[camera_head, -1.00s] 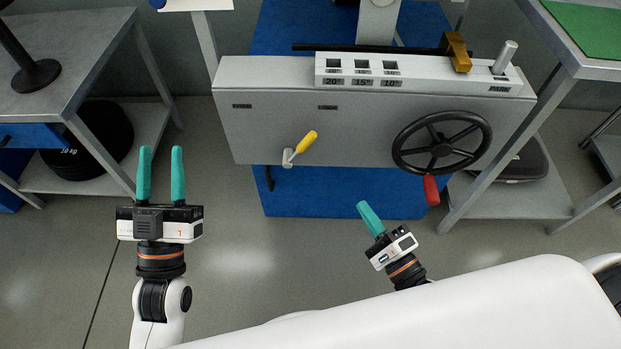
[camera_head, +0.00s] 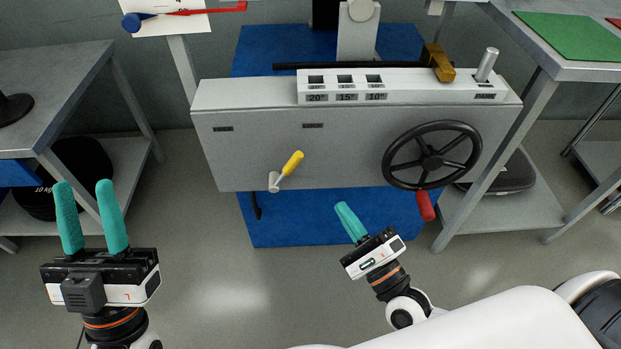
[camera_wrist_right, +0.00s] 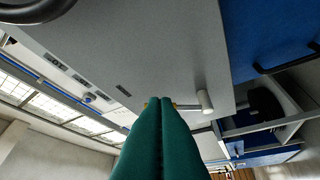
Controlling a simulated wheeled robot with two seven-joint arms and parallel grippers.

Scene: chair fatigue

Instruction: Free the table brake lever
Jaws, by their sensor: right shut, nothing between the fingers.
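The lever (camera_head: 290,166) with a yellow handle and a grey pivot sits on the front of the grey panel (camera_head: 240,150), its handle tilted up to the right. In the right wrist view, its pivot (camera_wrist_right: 205,100) shows, and the fingers hide most of the handle. My right gripper (camera_head: 345,208) is shut and empty, to the lower right of the lever and apart from it in the head view. My left gripper (camera_head: 84,188) is open and empty, far left of the panel.
A black handwheel (camera_head: 432,155) with a red knob (camera_head: 425,206) is on the panel's right. A brass block (camera_head: 437,63) sits on the white slotted rail (camera_head: 400,88). Tables with lower shelves stand left (camera_head: 70,75) and right (camera_head: 590,65). The floor before the panel is clear.

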